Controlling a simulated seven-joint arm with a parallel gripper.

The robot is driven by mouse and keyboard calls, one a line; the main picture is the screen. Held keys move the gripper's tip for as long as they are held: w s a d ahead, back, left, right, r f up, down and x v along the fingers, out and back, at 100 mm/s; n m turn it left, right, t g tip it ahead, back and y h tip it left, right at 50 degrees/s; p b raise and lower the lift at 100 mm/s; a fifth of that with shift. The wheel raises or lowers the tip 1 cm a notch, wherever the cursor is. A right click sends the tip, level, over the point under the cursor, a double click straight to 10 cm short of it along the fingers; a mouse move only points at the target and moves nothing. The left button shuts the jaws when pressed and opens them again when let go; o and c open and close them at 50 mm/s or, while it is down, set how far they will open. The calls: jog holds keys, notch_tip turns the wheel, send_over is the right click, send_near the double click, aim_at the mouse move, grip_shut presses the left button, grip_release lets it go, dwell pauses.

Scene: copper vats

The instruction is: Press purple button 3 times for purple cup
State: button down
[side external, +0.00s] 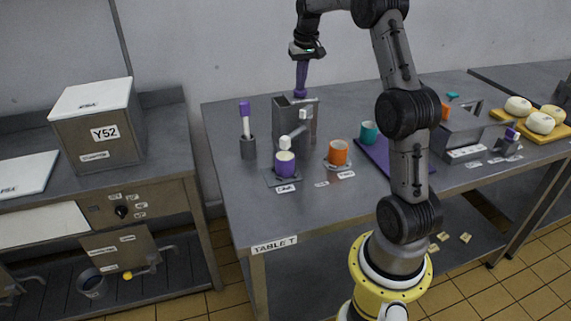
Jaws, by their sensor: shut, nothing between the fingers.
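The purple cup (285,170) stands upright on a small grey plate near the front left of the table, with pale contents or a pale inside. A grey metal dispenser (291,115) stands just behind it. My gripper (300,88) points straight down over the dispenser's top, its slim purple fingers shut and empty. A small purple piece at the fingertips, on the dispenser's top, looks like the purple button (299,95). The fingertips look at or very close to it; I cannot tell whether it is pressed down.
An orange cup (338,153) and a teal cup (369,133) stand right of the purple cup. A purple-topped stick (244,109) stands in a grey holder at left. A purple mat (375,154) lies partly behind my arm. The table's front left is clear.

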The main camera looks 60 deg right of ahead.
jog(key=shift+r, duration=1.5)
notch_tip(320, 180, up, 6)
dwell(0.5)
